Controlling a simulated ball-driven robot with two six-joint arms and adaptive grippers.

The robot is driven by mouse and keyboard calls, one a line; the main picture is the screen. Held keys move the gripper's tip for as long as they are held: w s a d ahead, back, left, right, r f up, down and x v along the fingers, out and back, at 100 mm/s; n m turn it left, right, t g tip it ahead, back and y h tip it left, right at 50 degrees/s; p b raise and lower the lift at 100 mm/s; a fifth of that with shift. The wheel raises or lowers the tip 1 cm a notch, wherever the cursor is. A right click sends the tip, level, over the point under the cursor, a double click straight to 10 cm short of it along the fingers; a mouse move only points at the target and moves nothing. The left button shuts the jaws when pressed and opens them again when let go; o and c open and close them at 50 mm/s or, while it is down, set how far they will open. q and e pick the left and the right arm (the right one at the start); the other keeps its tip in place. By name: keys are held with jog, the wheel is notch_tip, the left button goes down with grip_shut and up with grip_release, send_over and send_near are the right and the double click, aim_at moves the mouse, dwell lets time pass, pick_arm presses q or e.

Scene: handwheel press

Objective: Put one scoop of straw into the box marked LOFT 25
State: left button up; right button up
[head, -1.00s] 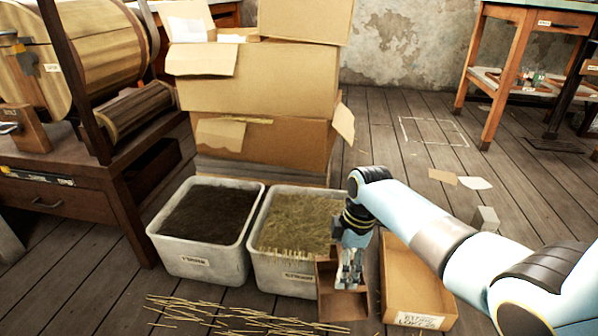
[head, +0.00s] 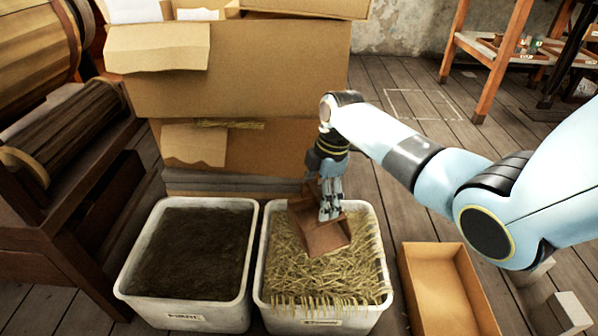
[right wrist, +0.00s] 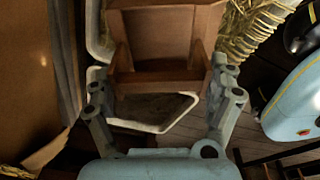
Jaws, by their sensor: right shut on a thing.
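A brown scoop (head: 321,238) is held by my right gripper (head: 330,208) over the bin of straw (head: 378,250). The scoop is tilted; I cannot tell whether its lip touches the straw. Its visible inside looks bare. In the right wrist view the fingers (right wrist: 165,110) stand on both sides of the scoop (right wrist: 160,35), and some straw (right wrist: 250,25) shows at the upper right. An open, empty cardboard box (head: 440,275) stands right of the straw bin; its label is outside the picture now. My left gripper is not in view.
A bin of dark material (head: 192,250) stands left of the straw bin. Stacked cardboard boxes (head: 235,65) rise right behind both bins. A wooden machine (head: 50,140) is at the left. Small blocks (head: 570,312) lie right of the open box. Floor is clear behind it.

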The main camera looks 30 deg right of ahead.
aim_at(321, 238)
jog(key=shift+w+f, duration=0.1)
jog(key=shift+w, duration=0.2)
jog(key=shift+s+f, duration=0.1)
jog(key=shift+f, duration=0.1)
jog(key=shift+s+f+t+b, duration=0.45)
jog(key=shift+s+f+t, duration=0.1)
jog(key=shift+f+t, duration=0.1)
jog(key=s+f+b, duration=0.1)
jog(key=f+t+b, duration=0.1)
jog(key=shift+s+a+f+t, duration=0.2)
jog(key=shift+s+f+t, duration=0.05)
jog(key=shift+s+f, duration=0.3)
jog(key=shift+s, duration=0.1)
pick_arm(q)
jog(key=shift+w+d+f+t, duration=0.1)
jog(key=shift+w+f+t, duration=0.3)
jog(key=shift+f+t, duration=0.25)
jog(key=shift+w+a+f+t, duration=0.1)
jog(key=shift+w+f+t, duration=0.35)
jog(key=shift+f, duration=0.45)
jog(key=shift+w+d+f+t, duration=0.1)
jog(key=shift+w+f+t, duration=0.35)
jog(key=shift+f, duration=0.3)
pick_arm(e)
jog(key=shift+s+a+f, duration=0.2)
jog(key=shift+s+f, duration=0.85)
jog(key=shift+f, duration=0.1)
